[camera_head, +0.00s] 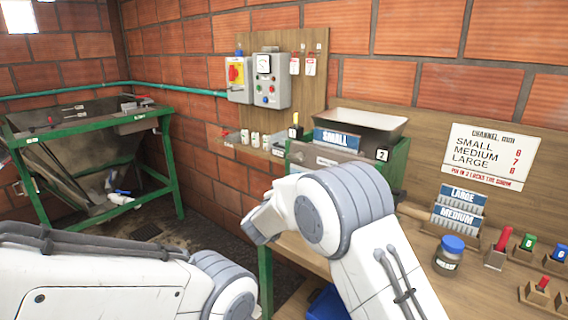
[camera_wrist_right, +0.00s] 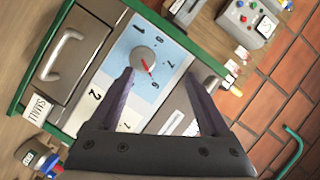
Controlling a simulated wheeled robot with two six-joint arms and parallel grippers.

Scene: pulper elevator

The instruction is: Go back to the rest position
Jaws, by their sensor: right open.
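My right arm (camera_head: 345,215) reaches in from the bottom middle in the head view, bent at a grey joint. Its gripper does not show there. In the right wrist view my right gripper (camera_wrist_right: 159,76) is open with nothing between its fingers. It is over the green-framed machine (camera_wrist_right: 78,38), whose face has a numbered dial with a grey knob (camera_wrist_right: 143,60). In the head view this machine (camera_head: 398,165) stands on the bench behind my right arm, partly hidden. My left arm (camera_head: 110,285) lies across the lower left; its gripper is out of view.
The wooden bench (camera_head: 490,285) carries a jar with a blue lid (camera_head: 449,255), the LARGE and MEDIUM plates (camera_head: 460,207) and small coloured tools in holders. A control box (camera_head: 272,82) is on the back wall. A green-framed hopper (camera_head: 85,145) stands far left, with open floor in front.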

